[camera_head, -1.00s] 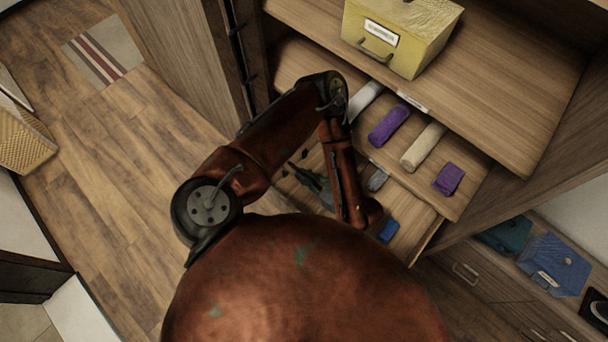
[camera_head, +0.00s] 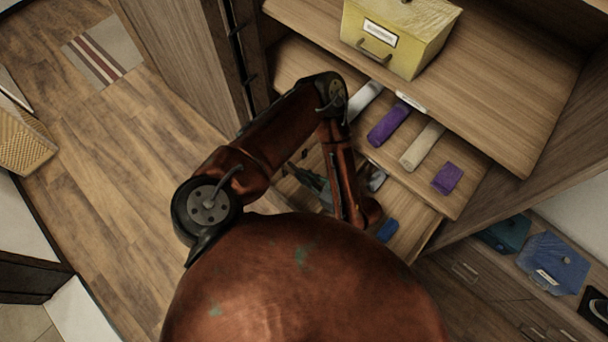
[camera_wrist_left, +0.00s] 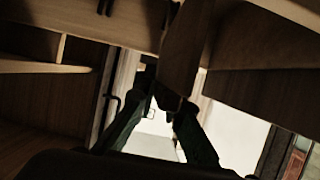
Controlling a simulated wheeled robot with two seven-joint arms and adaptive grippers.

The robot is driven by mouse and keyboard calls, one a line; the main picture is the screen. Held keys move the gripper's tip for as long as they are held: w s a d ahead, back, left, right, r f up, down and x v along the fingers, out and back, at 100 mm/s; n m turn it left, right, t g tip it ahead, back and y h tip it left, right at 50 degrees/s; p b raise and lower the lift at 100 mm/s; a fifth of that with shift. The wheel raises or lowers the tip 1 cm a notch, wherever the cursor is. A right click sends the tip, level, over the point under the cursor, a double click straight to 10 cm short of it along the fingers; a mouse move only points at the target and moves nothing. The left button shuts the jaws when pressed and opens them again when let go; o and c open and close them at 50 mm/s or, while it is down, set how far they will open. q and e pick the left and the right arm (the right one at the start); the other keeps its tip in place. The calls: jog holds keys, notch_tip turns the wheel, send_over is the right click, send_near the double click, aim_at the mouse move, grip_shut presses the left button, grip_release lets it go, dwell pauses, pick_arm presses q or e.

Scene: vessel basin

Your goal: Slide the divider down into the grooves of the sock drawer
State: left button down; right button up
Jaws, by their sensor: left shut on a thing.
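My left gripper (camera_wrist_left: 168,100) is shut on a dark brown wooden panel, the divider (camera_wrist_left: 186,48), in the left wrist view. The divider extends up from the fingertips towards wooden boards and edges. In the head view my left gripper (camera_head: 316,186) is partly hidden behind my own arm, and I cannot make out the divider there. The sock drawer (camera_head: 421,224) is pulled out below the shelf, mostly covered by my arm. A blue rolled sock (camera_head: 388,230) shows at its right. The grooves are hidden, so I cannot tell whether the divider meets them. My right gripper is not in view.
A shelf above the drawer holds a white roll (camera_head: 365,101), a purple roll (camera_head: 388,126), a beige roll (camera_head: 422,146) and a small purple block (camera_head: 447,178). A yellow box (camera_head: 400,38) stands on the higher shelf. Open floor lies left.

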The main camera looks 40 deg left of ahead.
pick_arm(q)
jog(key=shift+f+b, duration=1.75)
jog(key=shift+f, duration=1.5)
jog(key=c, duration=2.5)
grip_release()
jog(key=o, duration=0.6)
jog(key=shift+c, duration=0.2)
jog(key=v, duration=1.2)
jog(key=shift+f, duration=0.1)
